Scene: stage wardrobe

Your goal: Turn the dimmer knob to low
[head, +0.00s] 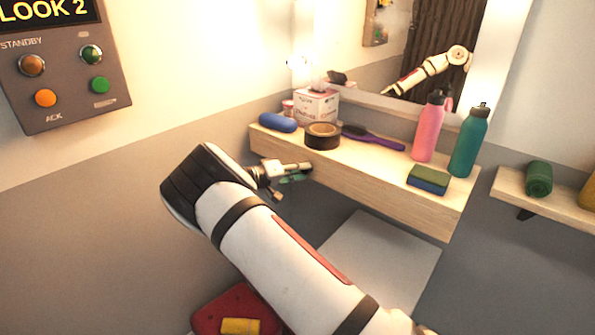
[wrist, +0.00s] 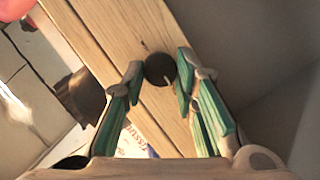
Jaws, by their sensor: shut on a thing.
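The dimmer knob (wrist: 157,69) is a small dark round knob on the front face of the wooden shelf (wrist: 112,55). A small pale mark shows at its lower right edge in the wrist view. My gripper (wrist: 160,67) has its two green-padded fingers on either side of the knob, shut on it. In the head view my gripper (head: 303,173) reaches the left part of the shelf front (head: 370,190), and the knob is hidden there. No low or high marking can be read.
On the shelf are a blue case (head: 278,122), black tape roll (head: 322,136), purple brush (head: 375,138), tissue box (head: 316,106), sponge (head: 428,179), pink bottle (head: 429,127) and teal bottle (head: 468,142). A control panel (head: 66,75) hangs at left. A mirror is behind.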

